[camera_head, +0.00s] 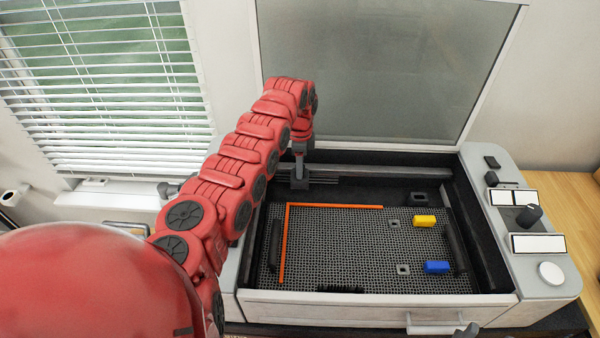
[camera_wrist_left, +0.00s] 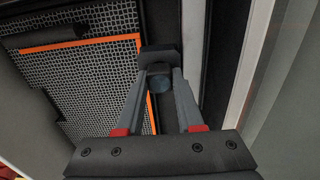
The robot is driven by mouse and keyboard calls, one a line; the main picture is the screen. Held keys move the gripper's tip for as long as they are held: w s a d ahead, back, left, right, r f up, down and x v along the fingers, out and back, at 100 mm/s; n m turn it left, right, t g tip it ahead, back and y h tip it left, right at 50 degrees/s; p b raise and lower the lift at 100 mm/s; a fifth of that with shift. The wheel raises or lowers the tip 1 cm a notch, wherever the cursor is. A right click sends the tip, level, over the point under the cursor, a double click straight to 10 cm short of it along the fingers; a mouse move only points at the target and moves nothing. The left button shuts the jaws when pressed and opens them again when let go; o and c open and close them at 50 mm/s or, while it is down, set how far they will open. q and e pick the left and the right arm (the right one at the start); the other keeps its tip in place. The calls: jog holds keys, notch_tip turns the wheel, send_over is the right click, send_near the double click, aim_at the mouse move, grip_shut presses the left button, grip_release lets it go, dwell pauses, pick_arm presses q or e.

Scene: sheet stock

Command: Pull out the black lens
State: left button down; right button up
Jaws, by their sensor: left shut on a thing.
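My left gripper (camera_head: 300,182) reaches down at the back left of the open machine, by the carriage on its rear rail. In the left wrist view my left gripper (camera_wrist_left: 160,78) has its two grey fingers closed in on a dark, round piece, which looks like the black lens (camera_wrist_left: 160,85). A dark block (camera_wrist_left: 160,54), seemingly the machine's head, sits right at the fingertips. I cannot tell whether the lens is still seated in it. In the head view the lens is hidden by the gripper.
The glass lid (camera_head: 370,70) stands open behind. A control panel (camera_head: 525,220) lines the right side. The bed's middle is clear.

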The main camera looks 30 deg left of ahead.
pick_arm(q)
jog(key=shift+r, duration=2.4)
